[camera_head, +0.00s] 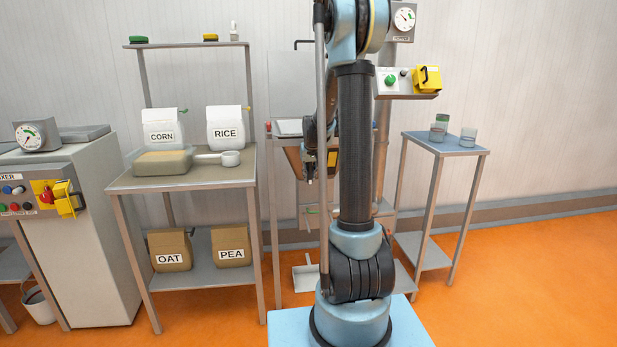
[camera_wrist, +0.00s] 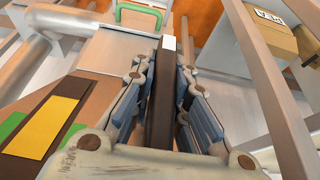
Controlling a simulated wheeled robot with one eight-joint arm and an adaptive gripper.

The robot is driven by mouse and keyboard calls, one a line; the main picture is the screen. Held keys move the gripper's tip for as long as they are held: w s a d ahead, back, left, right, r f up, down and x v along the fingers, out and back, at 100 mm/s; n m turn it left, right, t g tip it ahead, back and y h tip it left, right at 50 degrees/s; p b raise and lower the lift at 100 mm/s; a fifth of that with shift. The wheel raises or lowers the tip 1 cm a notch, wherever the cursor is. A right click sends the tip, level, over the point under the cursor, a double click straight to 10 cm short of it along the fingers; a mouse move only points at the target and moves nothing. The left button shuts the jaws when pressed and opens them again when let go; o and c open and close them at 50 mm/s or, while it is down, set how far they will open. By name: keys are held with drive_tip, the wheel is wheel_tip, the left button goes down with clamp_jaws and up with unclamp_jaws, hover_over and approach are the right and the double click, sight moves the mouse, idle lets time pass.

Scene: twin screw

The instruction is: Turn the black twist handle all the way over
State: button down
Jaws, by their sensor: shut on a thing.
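The black twist handle (camera_wrist: 160,105) shows in the wrist view as a long dark bar with a white patch near its far end. My gripper (camera_wrist: 165,68) has one finger on each side of the bar and is shut on it. In the head view my gripper (camera_head: 309,172) is small, in front of the metal machine (camera_head: 291,157) and just left of my arm column. The handle cannot be made out in that view. How far the handle is turned cannot be told from these frames.
A yellow and green panel (camera_wrist: 45,125) and a grey cylinder (camera_wrist: 30,62) lie left of my gripper. A green handle (camera_wrist: 140,15) is beyond it. A table (camera_head: 190,178) with labelled bags stands at left, and a small side table (camera_head: 447,146) at right. Orange floor is open at right.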

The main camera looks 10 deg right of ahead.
drive_tip(key=shift+y, duration=0.3)
drive_tip(key=shift+a+r+m+t+y, duration=0.3)
drive_tip(key=shift+m+y, duration=0.35)
drive_tip(key=shift+y, duration=1.85)
drive_tip(key=shift+a+r+m+t+y, duration=0.2)
drive_tip(key=shift+m+t+y, duration=0.4)
drive_tip(key=shift+y, duration=1.9)
drive_tip(key=shift+a+r+m+t+y, duration=0.2)
drive_tip(key=shift+m+y, duration=0.55)
drive_tip(key=shift+y, duration=1.75)
drive_tip(key=c, duration=1.6)
unclamp_jaws()
drive_tip(key=shift+o, duration=0.2)
